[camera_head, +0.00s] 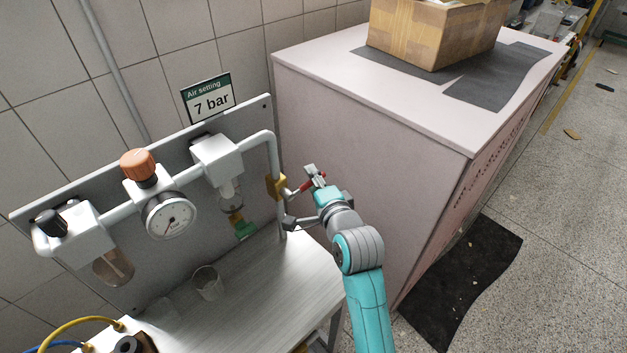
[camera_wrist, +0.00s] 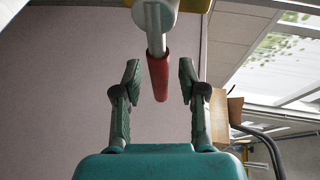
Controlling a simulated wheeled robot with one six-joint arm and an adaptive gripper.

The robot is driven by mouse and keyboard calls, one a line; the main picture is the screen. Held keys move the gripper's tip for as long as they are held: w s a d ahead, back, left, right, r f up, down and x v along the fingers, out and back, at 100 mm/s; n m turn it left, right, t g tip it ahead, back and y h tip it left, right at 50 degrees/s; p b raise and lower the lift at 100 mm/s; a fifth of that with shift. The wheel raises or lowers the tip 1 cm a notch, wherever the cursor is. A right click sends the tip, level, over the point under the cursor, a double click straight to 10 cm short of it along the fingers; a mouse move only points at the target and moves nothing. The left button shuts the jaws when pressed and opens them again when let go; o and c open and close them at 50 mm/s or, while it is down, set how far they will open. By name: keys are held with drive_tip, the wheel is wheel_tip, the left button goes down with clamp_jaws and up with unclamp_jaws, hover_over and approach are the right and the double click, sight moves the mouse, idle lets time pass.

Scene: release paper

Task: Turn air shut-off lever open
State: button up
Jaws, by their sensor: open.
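The shut-off lever has a red grip (camera_head: 311,183) and sits at a brass-yellow valve (camera_head: 277,186) on the grey vertical pipe, at the right end of the air panel. In the wrist view the red grip (camera_wrist: 160,77) hangs down from a pale metal stem (camera_wrist: 155,25). My gripper (camera_head: 300,196) is open beside the valve. In the wrist view its two fingers (camera_wrist: 159,80) stand on either side of the red grip, with gaps visible on both sides. I cannot tell whether the grip is deep enough to lie fully between the fingertips.
A pressure gauge (camera_head: 171,216), an orange knob (camera_head: 138,164) and a "7 bar" sign (camera_head: 209,98) are on the panel to the left. A clear cup (camera_head: 207,284) stands on the metal bench (camera_head: 255,300). A large pinkish cabinet (camera_head: 372,170) stands close behind my gripper.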

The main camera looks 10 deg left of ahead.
clamp_jaws()
